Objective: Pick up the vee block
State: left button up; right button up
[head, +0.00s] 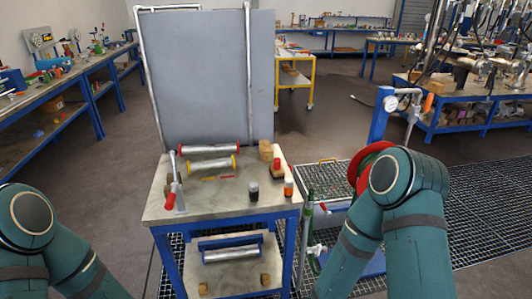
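I cannot tell for certain which thing is the vee block. A small brown block (265,150) stands at the back right of the workbench top (220,200), beside a pale strip and a red-topped piece (277,166). Two more small brown blocks, a left one (203,288) and a right one (266,279), sit at the front of the lower shelf (235,274). Any vee notch is too small to make out. My two arms show at the lower left and lower right, well apart from these blocks. Both grippers are out of view.
A red-ended roller (209,149), a yellow-ended roller (205,165), a red-handled tool (172,185), a black bottle (253,191) and an orange-topped bottle (288,187) stand on the bench. A grey panel (208,80) rises behind. The front middle top is clear.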

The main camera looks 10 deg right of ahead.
aim_at(267, 152)
jog(key=i+l, duration=0.15)
jog(key=l, duration=0.2)
jog(key=i+l+z, duration=0.15)
jog(key=l, duration=0.25)
jog(key=i+l, duration=0.15)
jog(key=l, duration=0.2)
jog(key=i+l+z, duration=0.15)
jog(key=l, duration=0.2)
